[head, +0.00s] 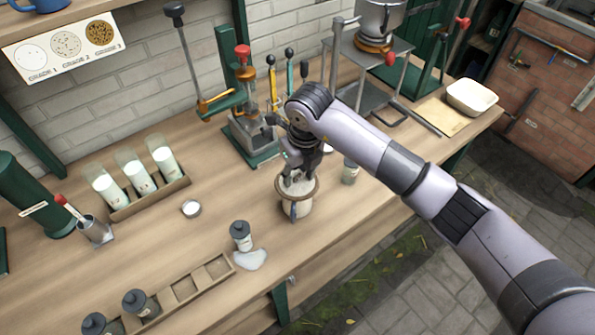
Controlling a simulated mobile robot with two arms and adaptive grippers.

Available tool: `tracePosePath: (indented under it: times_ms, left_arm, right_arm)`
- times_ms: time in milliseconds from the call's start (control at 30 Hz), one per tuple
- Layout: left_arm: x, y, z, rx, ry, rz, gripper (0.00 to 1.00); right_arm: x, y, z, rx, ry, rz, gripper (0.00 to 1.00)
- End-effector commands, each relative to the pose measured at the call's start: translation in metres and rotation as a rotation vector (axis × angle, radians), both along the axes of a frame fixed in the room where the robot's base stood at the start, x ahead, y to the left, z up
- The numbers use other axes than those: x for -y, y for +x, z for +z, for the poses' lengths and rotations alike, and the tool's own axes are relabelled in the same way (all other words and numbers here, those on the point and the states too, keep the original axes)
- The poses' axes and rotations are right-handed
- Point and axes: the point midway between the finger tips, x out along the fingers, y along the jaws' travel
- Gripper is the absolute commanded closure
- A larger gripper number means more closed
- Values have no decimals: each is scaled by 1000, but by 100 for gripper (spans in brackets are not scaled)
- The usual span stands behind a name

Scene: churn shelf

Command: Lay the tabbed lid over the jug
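The jug (305,206) stands upright on the wooden bench near its front edge. It has a pale body, a wide round brown-edged top and a dark blue-grey strip down its front. My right gripper (297,176) points down directly over the top of this jug, with its fingers at or just above it. The fingers are small and dark, so I cannot tell whether they are open or shut, or whether they touch. I cannot tell a separate tabbed lid from the jug's pale top with its brown edge. My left gripper is not in view.
A dark-capped jar (241,236) stands by a pale puddle (250,260). A wooden rack (183,289) lies in front, and a rack of milk-filled glasses (152,201) at left. A green press (247,130) stands behind the jug, a glass (350,172) to its right.

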Motion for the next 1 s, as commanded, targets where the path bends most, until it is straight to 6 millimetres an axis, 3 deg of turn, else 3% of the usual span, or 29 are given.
tracePosePath:
  times_ms: [367, 400, 800, 1000]
  left_arm:
    - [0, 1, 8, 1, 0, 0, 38]
    - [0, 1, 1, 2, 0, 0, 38]
    - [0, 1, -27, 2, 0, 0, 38]
    - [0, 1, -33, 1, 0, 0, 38]
  right_arm:
    - [0, 0, 8, -1, 1, 0, 62]
    - [0, 0, 10, 3, 1, 0, 62]
    - [8, -9, 90, 5, 1, 1, 62]
    - [10, -13, 116, 2, 0, 1, 62]
